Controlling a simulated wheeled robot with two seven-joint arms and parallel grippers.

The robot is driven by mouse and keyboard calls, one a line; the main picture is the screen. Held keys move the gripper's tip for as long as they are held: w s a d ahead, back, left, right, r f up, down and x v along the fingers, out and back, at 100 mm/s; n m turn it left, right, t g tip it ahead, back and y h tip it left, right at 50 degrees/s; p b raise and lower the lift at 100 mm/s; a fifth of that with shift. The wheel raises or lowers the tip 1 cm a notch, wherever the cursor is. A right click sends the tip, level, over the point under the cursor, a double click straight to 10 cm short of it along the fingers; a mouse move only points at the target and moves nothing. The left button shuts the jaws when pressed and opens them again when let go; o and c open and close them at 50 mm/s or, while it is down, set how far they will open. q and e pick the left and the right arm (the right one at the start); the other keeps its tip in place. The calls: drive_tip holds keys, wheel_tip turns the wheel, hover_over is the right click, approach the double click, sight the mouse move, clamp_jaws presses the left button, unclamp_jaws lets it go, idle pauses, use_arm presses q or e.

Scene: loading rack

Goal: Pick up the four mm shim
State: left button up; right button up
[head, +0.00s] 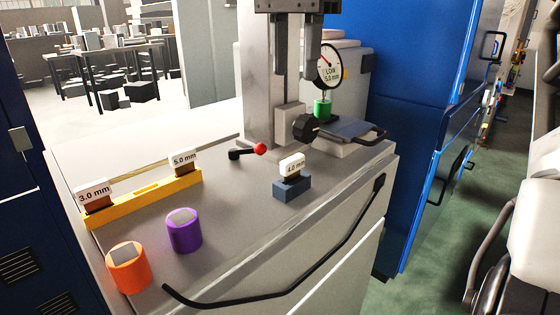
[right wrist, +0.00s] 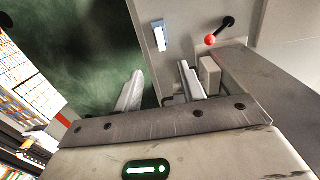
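The four mm shim (head: 292,166) has a white tag reading 4.0 mm. It stands upright in a small blue-grey block (head: 291,189) on the grey bench top. In the right wrist view the shim (right wrist: 161,38) shows as a white piece ahead of the fingers. My right gripper (head: 295,76) hangs from the top of the head view, fingers down, apart from the shim and above it in the picture. In the right wrist view its fingers (right wrist: 161,80) are spread with nothing between them. My left gripper is not in view.
A gauge (head: 328,67) on a stand, with a green cylinder (head: 322,109), is behind the shim. A red-knobbed lever (head: 260,149) is to its left. A yellow rack (head: 145,197) holds 3.0 mm and 5.0 mm shims. Orange (head: 128,270) and purple (head: 184,233) cylinders stand in front.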

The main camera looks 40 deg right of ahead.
hover_over(293, 158)
drive_tip(key=f, duration=0.8)
drive_tip(key=shift+s+f+b, duration=0.2)
drive_tip(key=shift+f+b, duration=0.1)
drive_tip(key=shift+b, duration=0.1)
drive_tip(key=shift+w+f, duration=0.2)
drive_tip(key=shift+f, duration=2.95)
drive_tip(key=shift+c, duration=0.3)
clamp_jaws()
